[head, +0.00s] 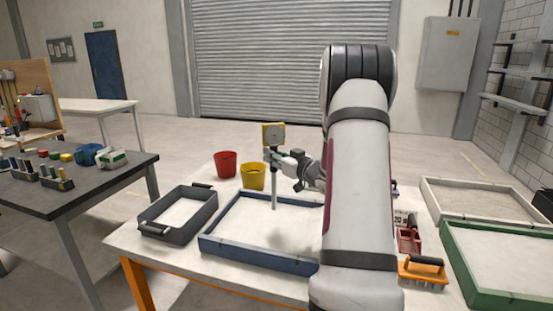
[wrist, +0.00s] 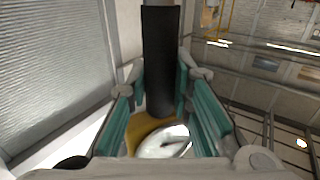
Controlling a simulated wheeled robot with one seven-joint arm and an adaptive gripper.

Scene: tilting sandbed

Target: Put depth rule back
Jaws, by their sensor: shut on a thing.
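The depth rule (head: 274,140) has a yellow square head with a round dial and a thin grey rod pointing down. My gripper (head: 275,157) is shut on it just below the head, and the rule is upright above the blue-framed sandbed (head: 258,262). The rod's lower end is over the pale sand; I cannot tell whether it touches. In the wrist view, a dark grip of the rule (wrist: 160,60) stands between the teal finger pads, with yellow and a shiny round part below it. My arm hides the right part of the sandbed.
A grey tray (head: 150,229) with handles lies left of the sandbed. A red bucket (head: 226,164) and a yellow bucket (head: 253,177) stand behind it. An orange tool with a black handle (head: 422,271) and a red item (head: 408,240) lie right of my arm, beside a green-framed bed (head: 477,275).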

